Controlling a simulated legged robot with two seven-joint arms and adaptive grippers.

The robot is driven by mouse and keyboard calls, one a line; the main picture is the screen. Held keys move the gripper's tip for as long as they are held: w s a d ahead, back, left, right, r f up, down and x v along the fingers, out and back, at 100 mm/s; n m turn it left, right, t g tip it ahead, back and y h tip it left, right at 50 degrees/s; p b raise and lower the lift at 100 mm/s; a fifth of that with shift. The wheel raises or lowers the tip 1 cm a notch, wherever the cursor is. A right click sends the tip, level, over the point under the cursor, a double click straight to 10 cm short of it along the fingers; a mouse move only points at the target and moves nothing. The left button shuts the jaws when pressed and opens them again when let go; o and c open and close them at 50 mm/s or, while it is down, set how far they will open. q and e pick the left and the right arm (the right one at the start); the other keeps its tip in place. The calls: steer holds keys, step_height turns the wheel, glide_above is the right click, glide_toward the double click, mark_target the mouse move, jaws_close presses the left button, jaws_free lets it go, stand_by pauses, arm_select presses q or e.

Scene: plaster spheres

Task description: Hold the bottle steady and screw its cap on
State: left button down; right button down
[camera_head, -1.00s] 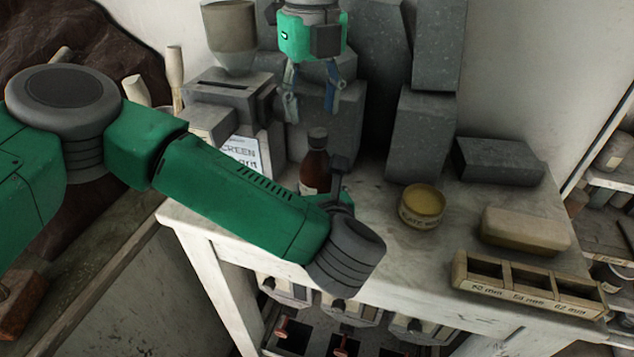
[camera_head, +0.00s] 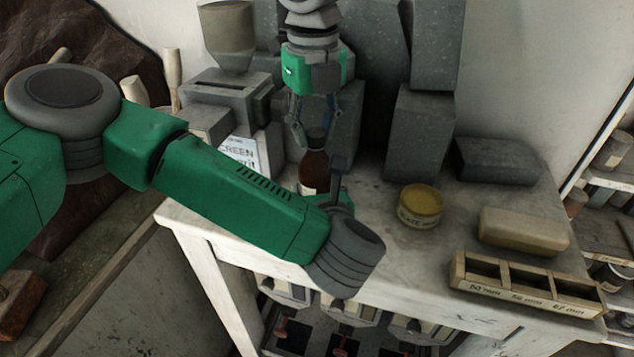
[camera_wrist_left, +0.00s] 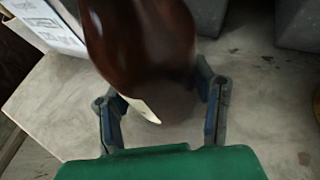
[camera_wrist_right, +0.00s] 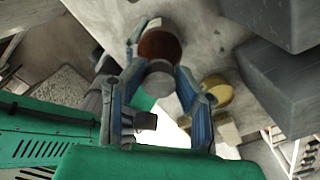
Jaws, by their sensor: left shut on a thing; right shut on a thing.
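The brown bottle (camera_head: 313,172) stands upright on the pale table, and its lower front is partly hidden by my left arm. My left gripper (camera_head: 330,186) is shut on it low down; the left wrist view shows the brown glass (camera_wrist_left: 140,40) between the two blue-lined fingers (camera_wrist_left: 160,105). My right gripper (camera_head: 314,132) comes down from above, with its fingers around the bottle's top. In the right wrist view, the grey round cap (camera_wrist_right: 160,78) sits between the fingers, in line with the bottle (camera_wrist_right: 160,44). I cannot tell whether the cap touches the neck.
A yellow-lidded tin (camera_head: 420,203), a tan block (camera_head: 524,231) and a wooden three-compartment tray (camera_head: 528,288) stand to the right on the table (camera_head: 385,255). Grey blocks (camera_head: 420,135) and a hopper device (camera_head: 228,88) stand behind. Bare tabletop lies around the tin.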

steer(key=shift+s+a, duration=0.2)
steer(key=shift+a, duration=0.1)
steer(key=m, duration=0.6)
steer(key=shift+w, duration=0.1)
steer(key=shift+m, duration=1.2)
steer(key=m, duration=0.5)
steer(key=shift+w+d, duration=0.1)
steer(key=shift+d, duration=0.1)
steer(key=m, duration=0.8)
steer(key=shift+d, duration=0.15)
steer(key=m, duration=0.5)
steer(key=shift+d, duration=0.1)
steer(key=m, duration=0.2)
steer(key=shift+d+m, duration=0.1)
steer(key=shift+m, duration=0.3)
steer(key=shift+w, duration=0.1)
